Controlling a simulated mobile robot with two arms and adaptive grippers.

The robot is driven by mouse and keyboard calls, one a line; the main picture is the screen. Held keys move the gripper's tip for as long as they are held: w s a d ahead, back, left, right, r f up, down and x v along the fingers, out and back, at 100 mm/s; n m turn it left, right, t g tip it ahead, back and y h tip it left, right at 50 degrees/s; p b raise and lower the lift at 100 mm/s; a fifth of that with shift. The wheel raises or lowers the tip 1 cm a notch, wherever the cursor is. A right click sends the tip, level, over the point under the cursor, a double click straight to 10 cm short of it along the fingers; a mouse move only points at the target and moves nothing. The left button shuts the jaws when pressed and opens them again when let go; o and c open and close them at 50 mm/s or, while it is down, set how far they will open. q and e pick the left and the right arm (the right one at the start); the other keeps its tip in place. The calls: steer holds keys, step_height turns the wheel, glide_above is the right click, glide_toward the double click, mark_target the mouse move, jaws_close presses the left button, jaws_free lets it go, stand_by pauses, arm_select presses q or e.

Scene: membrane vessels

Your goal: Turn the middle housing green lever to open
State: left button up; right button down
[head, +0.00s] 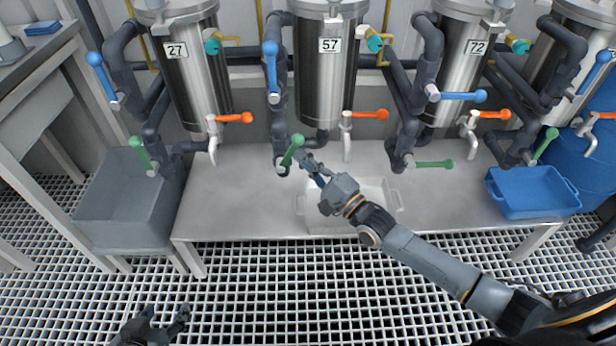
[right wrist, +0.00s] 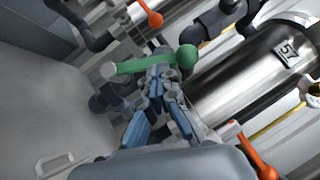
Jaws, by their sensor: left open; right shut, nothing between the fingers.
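The steel housing marked 57 (head: 325,75) stands between those marked 27 and 72. Its green lever (head: 291,151) sits on the dark pipe at its lower left and slants up to the right, ending in a round knob. My right gripper (head: 304,158) is shut and empty, its tips right beside this lever on the right. In the right wrist view the green lever (right wrist: 145,65) lies across, just beyond the shut fingertips (right wrist: 157,82); I cannot tell whether they touch. My left gripper (head: 165,326) is open, low at the left over the grating, far from the lever.
Blue levers (head: 271,66) and orange levers (head: 368,114) stick out near the lever. A white tray (head: 392,200) lies on the bench under my right arm. A grey bin (head: 120,210) is at left, a blue tray (head: 535,195) at right. Other green levers (head: 430,164) flank this one.

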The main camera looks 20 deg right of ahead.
arm_select(q)
steer(key=s+a+f+g+y+p, duration=0.1)
steer(key=s+a+g+p, duration=0.15)
steer(key=s, duration=0.25)
steer(key=s+a+f+g+p, duration=0.1)
steer(key=s+g, duration=0.2)
steer(key=s, duration=0.2)
arm_select(e)
steer(key=shift+w+a+r+n+g, duration=0.2)
steer(key=shift+a+r+n+g, duration=0.25)
steer(key=shift+r+n+g, duration=0.4)
arm_select(q)
steer(key=s+p+x, duration=0.1)
steer(key=p+x, duration=0.2)
steer(key=x, duration=0.7)
steer(key=shift+f, duration=0.5)
arm_select(e)
steer(key=shift+w+a+r+n+g, duration=0.15)
steer(key=shift+a+n+g, duration=0.25)
steer(key=shift+a, duration=0.25)
arm_select(q)
steer(key=shift+d+g, duration=0.25)
